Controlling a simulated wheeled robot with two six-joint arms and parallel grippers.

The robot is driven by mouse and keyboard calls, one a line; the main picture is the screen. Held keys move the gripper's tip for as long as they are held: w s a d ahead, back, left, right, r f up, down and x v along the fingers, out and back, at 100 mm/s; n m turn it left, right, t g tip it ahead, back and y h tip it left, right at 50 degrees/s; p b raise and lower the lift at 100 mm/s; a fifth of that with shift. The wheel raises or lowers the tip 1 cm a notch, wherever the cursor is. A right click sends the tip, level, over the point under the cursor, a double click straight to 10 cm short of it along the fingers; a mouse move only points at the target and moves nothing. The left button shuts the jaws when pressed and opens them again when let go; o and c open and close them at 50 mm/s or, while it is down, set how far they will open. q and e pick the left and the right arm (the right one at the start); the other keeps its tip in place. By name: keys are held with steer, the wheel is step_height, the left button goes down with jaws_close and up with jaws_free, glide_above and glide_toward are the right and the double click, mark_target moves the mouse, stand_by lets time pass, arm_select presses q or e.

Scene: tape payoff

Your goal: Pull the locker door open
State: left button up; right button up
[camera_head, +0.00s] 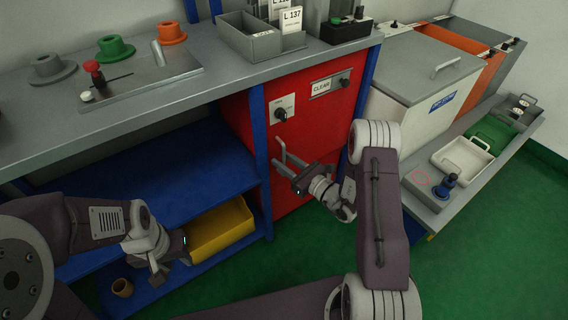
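The red locker front (300,138) is under the workbench, between blue posts, and looks closed. It carries a dial on a pale plate, a label reading "CLEAR" and a grey bar handle (282,152) low on its left side. My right gripper (286,170) is at the handle, its fingers pointing left towards it. The fingers overlap the handle in view, so I cannot tell whether they grip it. My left gripper (166,268) hangs low at the left, in front of the blue shelf and beside the yellow bin; its finger opening is unclear.
The grey workbench (215,60) holds coloured flanged parts, a plate with a red knob and a grey bin. A yellow bin (222,228) and a small brown cup (122,287) are on the lower blue shelves. A white lidded box (425,115) stands right. Green floor (480,250) is clear.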

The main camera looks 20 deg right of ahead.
jaws_close()
stand_by(1.4)
